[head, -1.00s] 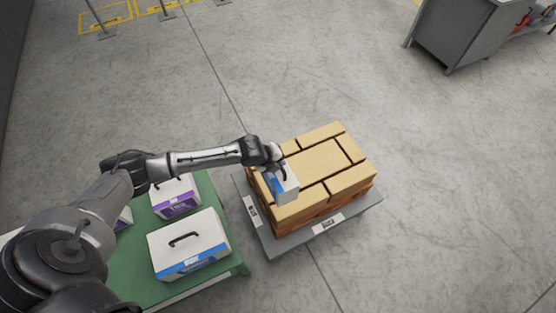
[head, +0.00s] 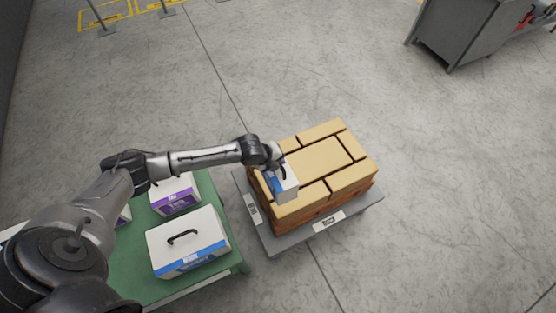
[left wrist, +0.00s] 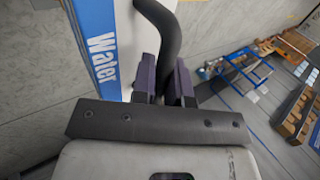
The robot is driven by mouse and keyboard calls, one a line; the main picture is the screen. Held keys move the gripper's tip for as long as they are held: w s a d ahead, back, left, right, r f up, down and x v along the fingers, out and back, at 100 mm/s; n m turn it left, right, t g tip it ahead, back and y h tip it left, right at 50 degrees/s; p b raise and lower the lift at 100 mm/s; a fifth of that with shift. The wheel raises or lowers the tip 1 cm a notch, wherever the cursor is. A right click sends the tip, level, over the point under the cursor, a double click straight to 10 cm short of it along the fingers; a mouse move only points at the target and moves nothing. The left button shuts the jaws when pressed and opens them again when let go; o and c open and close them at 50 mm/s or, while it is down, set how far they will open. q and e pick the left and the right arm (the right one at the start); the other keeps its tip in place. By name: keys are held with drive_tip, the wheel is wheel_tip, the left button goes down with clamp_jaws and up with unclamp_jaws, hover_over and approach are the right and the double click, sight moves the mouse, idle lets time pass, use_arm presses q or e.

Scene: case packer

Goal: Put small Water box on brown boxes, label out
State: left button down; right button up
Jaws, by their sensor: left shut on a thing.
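The small Water box (head: 285,184), white with a blue band, is at the near left corner of the brown boxes (head: 318,160). In the head view I cannot tell whether it touches their top. My left gripper (left wrist: 165,88) is shut on the dark handle (left wrist: 160,35) of this box. In the left wrist view the blue band with the word "Water" (left wrist: 103,60) faces left of the handle. In the head view the blue band is on the box's left side, and my left gripper (head: 277,160) partly hides the box. My right gripper is not in view.
The brown boxes are stacked on a grey pallet (head: 290,243) with labels on its edges. A green table (head: 205,285) at the lower left holds a larger white and blue box (head: 187,243) and a white and purple box (head: 175,195). A grey cabinet (head: 455,35) stands far right.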

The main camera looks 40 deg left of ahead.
use_arm(q)
drive_tip(key=shift+f+b, duration=1.3)
drive_tip(key=shift+f, duration=0.65)
drive_tip(key=shift+f+b, duration=1.95)
drive_tip(key=shift+f, duration=0.75)
drive_tip(key=shift+w+a+f+b, duration=0.1)
drive_tip(key=shift+f+b, duration=1.95)
drive_tip(key=shift+f, duration=0.7)
drive_tip(key=shift+f+b, duration=1.2)
drive_tip(key=shift+f, duration=0.55)
drive_tip(key=shift+f+b, duration=0.35)
drive_tip(key=shift+b, duration=0.05)
drive_tip(key=c, duration=1.3)
unclamp_jaws()
drive_tip(key=shift+o, duration=1.2)
